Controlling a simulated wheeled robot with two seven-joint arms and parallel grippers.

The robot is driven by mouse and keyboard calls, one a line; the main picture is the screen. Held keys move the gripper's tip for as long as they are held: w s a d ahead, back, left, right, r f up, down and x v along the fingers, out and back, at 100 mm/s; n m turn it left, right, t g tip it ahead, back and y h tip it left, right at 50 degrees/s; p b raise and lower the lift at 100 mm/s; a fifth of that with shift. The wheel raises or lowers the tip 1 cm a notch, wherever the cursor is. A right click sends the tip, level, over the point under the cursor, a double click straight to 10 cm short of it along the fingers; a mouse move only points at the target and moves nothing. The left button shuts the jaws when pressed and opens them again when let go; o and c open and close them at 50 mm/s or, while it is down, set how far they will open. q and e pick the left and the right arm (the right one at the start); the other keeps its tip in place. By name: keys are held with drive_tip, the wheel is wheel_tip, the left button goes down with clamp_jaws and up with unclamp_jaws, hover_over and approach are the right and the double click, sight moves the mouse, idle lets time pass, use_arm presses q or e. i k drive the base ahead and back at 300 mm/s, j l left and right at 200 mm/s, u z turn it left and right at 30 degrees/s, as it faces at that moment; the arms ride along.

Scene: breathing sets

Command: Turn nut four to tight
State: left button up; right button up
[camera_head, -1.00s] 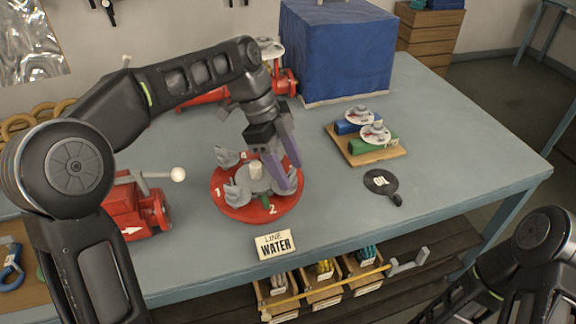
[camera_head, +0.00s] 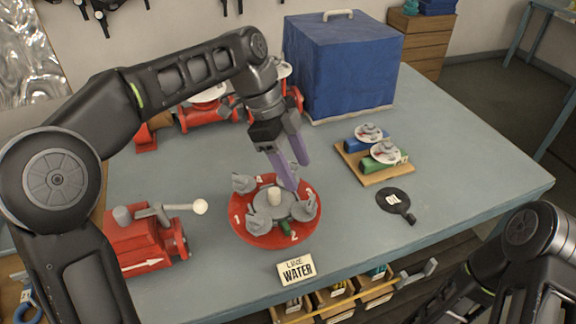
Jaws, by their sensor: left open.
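A red round flange (camera_head: 262,238) lies on the table, with white numbers 1 to 4 around its rim and a grey hub with a pale peg in the middle. Grey wing nuts stand on it: one at the far left (camera_head: 243,183), one at the front left (camera_head: 262,222), one at the right (camera_head: 305,208). The number 4 (camera_head: 258,180) is at the far side; a nut behind my fingers may be hidden. My left gripper (camera_head: 297,174) is open, its purple fingers pointing down over the flange's far right side, apparently empty. My right gripper is out of view.
A red valve (camera_head: 140,245) is at left, red pipework (camera_head: 200,115) behind.

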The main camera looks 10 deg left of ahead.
sight(242, 185)
drive_tip(key=k, duration=1)
